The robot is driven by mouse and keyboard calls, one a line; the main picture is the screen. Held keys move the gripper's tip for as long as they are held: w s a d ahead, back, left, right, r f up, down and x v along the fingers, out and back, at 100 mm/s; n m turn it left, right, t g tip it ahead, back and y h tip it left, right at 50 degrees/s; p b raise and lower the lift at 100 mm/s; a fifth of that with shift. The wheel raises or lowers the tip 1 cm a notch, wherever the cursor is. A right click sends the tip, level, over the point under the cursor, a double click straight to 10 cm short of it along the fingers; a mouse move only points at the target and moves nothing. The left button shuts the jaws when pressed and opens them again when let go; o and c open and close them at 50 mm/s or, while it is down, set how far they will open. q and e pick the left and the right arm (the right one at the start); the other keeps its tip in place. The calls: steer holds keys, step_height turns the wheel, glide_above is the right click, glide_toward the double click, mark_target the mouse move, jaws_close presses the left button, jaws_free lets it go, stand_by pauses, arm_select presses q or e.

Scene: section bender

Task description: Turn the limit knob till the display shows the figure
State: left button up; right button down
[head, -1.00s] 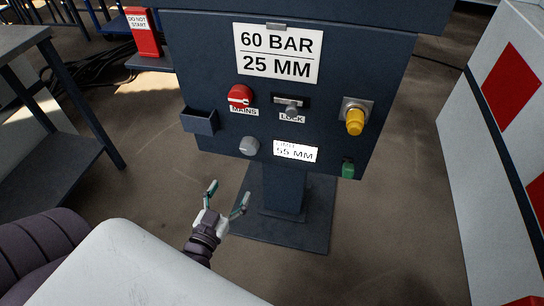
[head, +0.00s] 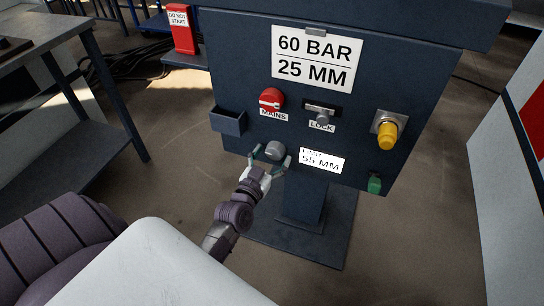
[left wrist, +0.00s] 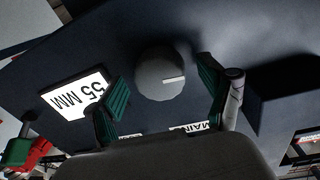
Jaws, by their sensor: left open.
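The grey limit knob (head: 275,151) sits low on the dark panel, left of the white display (head: 322,161), which reads 55 MM. A sign (head: 316,58) above reads 60 BAR and 25 MM. My left gripper (head: 271,158) is open, with its fingertips on either side of the knob. In the left wrist view the knob (left wrist: 160,75) with its pale pointer line lies between the two green-padded fingers (left wrist: 163,95), and a gap shows on both sides. The display (left wrist: 75,93) shows there upside down. My right gripper is not in view.
On the panel are the red mains switch (head: 271,99), the lock switch (head: 322,116), a yellow knob (head: 388,134), a green part (head: 374,184) and a small dark tray (head: 228,121). A table (head: 45,45) stands at left. A red DO NOT START block (head: 182,28) stands behind.

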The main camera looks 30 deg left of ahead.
arm_select(q)
steer(key=c, duration=1.2)
